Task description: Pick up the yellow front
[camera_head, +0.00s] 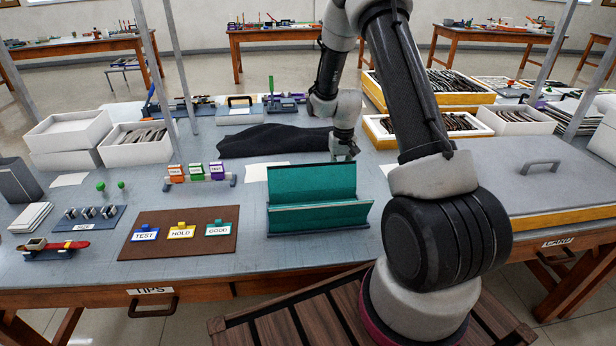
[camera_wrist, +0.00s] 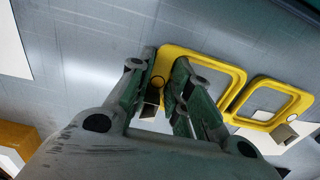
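The yellow front (camera_wrist: 236,88), a frame with two squarish rims, shows at the right of the wrist view. My gripper (camera_wrist: 164,78) is at its left end, with one finger on each side of that rim's outer edge. The right finger is over the lens opening. The gap between the fingers is narrow, and I cannot tell whether they press on the rim. In the head view my gripper (camera_head: 343,150) points down at the table behind the teal stand (camera_head: 312,183). The yellow front cannot be seen there.
A dark cloth (camera_head: 272,140) lies left of my gripper. White sheets (camera_head: 262,171) lie near the teal stand. A brown mat (camera_head: 180,245) with TEST, HOLD and GOOD tags is at the front left. Trays of dark frames (camera_head: 450,124) stand to the right, near a large grey lid (camera_head: 540,180).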

